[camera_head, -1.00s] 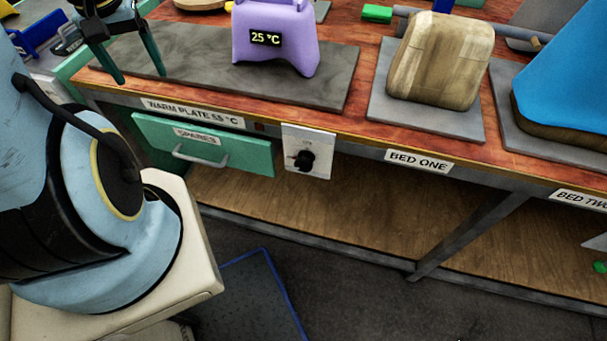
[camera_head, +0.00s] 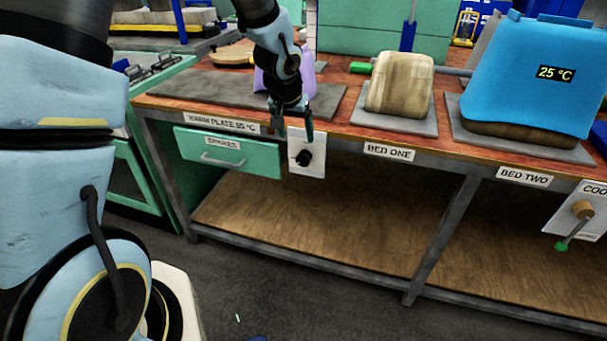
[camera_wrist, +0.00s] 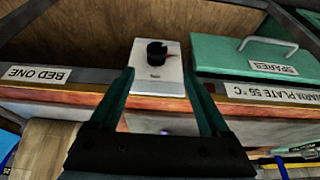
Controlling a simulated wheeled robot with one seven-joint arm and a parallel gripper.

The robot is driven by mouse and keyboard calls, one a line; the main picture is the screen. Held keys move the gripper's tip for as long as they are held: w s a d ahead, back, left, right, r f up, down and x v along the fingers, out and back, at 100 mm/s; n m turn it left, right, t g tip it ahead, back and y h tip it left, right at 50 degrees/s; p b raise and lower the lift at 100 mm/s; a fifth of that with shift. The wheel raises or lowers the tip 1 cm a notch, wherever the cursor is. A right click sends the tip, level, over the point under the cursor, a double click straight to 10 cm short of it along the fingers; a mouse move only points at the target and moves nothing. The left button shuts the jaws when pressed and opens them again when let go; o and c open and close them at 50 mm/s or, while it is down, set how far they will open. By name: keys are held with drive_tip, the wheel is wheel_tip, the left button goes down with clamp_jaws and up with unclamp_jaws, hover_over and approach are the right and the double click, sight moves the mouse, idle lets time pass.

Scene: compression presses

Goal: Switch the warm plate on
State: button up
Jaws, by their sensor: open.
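The warm plate (camera_head: 195,88) is a dark grey slab on the bench top, above the label "WARM PLATE 55 °C". Its switch is a black knob (camera_head: 304,158) on a white panel (camera_head: 306,170) on the bench front, right of the green drawer. The knob also shows in the wrist view (camera_wrist: 156,50), beyond my fingertips. My gripper (camera_head: 290,128) is open and empty, just above the knob in the head view. In the wrist view its two fingers (camera_wrist: 160,82) frame the lower part of the white panel and are apart from the knob. The knob's setting is too small to read.
The green "SPARES" drawer (camera_head: 225,152) is beside the panel. A purple pack (camera_head: 307,78) stands on the plate behind my arm. The lower shelf (camera_head: 330,220) is bare.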

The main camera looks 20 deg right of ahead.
sight(302, 156)
drive_tip(key=x, duration=1.1)
drive_tip(key=shift+s+d, duration=0.2)
clamp_jaws()
